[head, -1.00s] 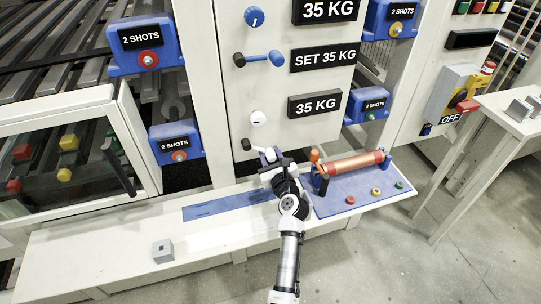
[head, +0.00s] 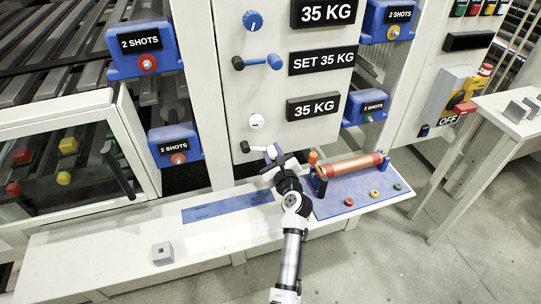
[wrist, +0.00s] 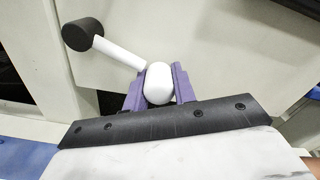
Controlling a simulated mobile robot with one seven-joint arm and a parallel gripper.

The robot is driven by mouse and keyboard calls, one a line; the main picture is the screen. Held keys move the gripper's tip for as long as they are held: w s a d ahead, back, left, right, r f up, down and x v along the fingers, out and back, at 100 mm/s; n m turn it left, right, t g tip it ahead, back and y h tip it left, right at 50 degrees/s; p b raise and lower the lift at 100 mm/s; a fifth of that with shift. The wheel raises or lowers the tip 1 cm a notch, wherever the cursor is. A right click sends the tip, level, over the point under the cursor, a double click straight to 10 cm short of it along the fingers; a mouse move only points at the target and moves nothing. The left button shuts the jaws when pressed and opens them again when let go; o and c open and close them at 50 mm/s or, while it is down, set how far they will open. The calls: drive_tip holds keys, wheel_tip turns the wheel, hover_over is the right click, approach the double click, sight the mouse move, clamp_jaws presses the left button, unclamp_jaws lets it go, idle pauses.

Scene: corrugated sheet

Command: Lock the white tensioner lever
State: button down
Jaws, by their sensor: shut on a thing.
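The white tensioner lever is on the lower part of the white machine panel. Its black hub (head: 245,147) is at the left and its white arm (head: 262,149) points right, close to level. In the wrist view the black hub (wrist: 83,34) is at upper left, and the white arm (wrist: 119,52) slopes down right to a rounded white knob (wrist: 158,82). My gripper (head: 273,153) is at the lever's right end. In the wrist view its purple fingers (wrist: 159,84) are shut on the knob, one on each side. The knob's far side is hidden.
A copper-coloured roller (head: 352,165) and an orange-topped post (head: 313,157) stand just right of my gripper on a blue mat (head: 335,204). A grey block (head: 162,252) lies on the white ledge (head: 90,262). A white knob (head: 256,121) is above the lever.

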sight(271, 138)
drive_tip(key=shift+d+r+n, duration=0.15)
drive_tip(key=shift+r+n, duration=0.6)
drive_tip(key=shift+n, duration=0.25)
drive_tip(key=shift+d+r+n, duration=0.15)
drive_tip(key=shift+r+n, duration=0.6)
drive_tip(key=shift+n, duration=0.25)
drive_tip(key=shift+w, duration=0.1)
drive_tip(key=c, duration=1.1)
unclamp_jaws()
drive_tip(key=shift+r, duration=0.1)
drive_tip(key=shift+c, duration=0.2)
drive_tip(key=b+v, duration=0.2)
drive_tip(key=v, duration=1.2)
